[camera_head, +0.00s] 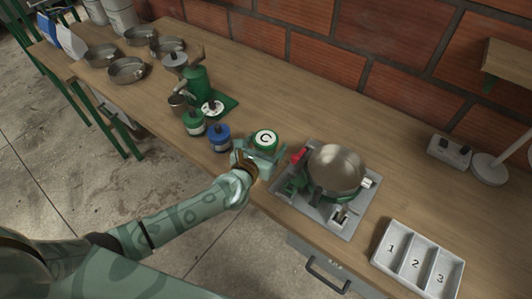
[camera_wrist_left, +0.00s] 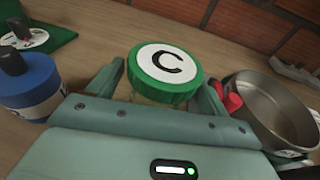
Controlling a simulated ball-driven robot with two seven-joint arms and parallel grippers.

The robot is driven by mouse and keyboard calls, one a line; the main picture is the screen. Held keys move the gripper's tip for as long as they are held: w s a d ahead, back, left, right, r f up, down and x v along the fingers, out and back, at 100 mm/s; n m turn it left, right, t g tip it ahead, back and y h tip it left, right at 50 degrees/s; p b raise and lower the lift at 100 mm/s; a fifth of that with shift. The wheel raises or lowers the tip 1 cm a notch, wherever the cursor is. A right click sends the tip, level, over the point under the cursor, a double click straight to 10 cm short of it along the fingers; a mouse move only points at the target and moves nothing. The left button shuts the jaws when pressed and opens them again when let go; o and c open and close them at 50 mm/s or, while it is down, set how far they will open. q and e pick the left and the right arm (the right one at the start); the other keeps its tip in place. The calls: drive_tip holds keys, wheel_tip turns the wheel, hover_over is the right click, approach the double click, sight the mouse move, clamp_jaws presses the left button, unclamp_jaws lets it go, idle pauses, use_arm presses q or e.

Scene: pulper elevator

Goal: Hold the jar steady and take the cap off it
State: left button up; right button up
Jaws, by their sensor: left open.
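The jar's round green cap (camera_head: 265,138), with a white disc marked C, shows just past my left gripper; it also shows in the left wrist view (camera_wrist_left: 166,74). The jar body (camera_wrist_left: 155,96) is mostly hidden below the cap. My left gripper (camera_head: 262,150) is open, its fingers on either side of the jar; in the left wrist view the fingers (camera_wrist_left: 160,85) flank it just below the cap's level. I cannot tell whether they touch it. The cap sits on the jar. My right gripper is not in view.
A steel pot (camera_head: 336,168) on a grey burner plate (camera_head: 353,219) stands close right. A blue-lidded jar (camera_head: 220,137) and a green-lidded jar (camera_head: 194,122) stand left, near a green grinder (camera_head: 197,84). A numbered tray (camera_head: 397,267) lies front right. The counter behind the jar is clear.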

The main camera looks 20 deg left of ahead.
sight(266, 138)
use_arm(q)
drive_tip(key=shift+c, duration=0.9)
drive_tip(key=c, duration=1)
drive_tip(key=shift+r+p, duration=0.35)
drive_tip(key=shift+r, duration=0.2)
wheel_tip(266, 138, up, 3)
drive_tip(key=shift+p, duration=1)
drive_tip(key=s+d+r+p, duration=0.1)
drive_tip(key=s+r, duration=0.2)
drive_tip(key=s, duration=0.1)
drive_tip(key=s+d+r+p, duration=0.1)
drive_tip(key=s+r+p, duration=0.1)
drive_tip(key=s, duration=0.3)
drive_tip(key=s+d+r+p, duration=0.1)
drive_tip(key=s+d+r, duration=0.1)
drive_tip(key=s+r, duration=0.2)
drive_tip(key=shift+s, duration=0.2)
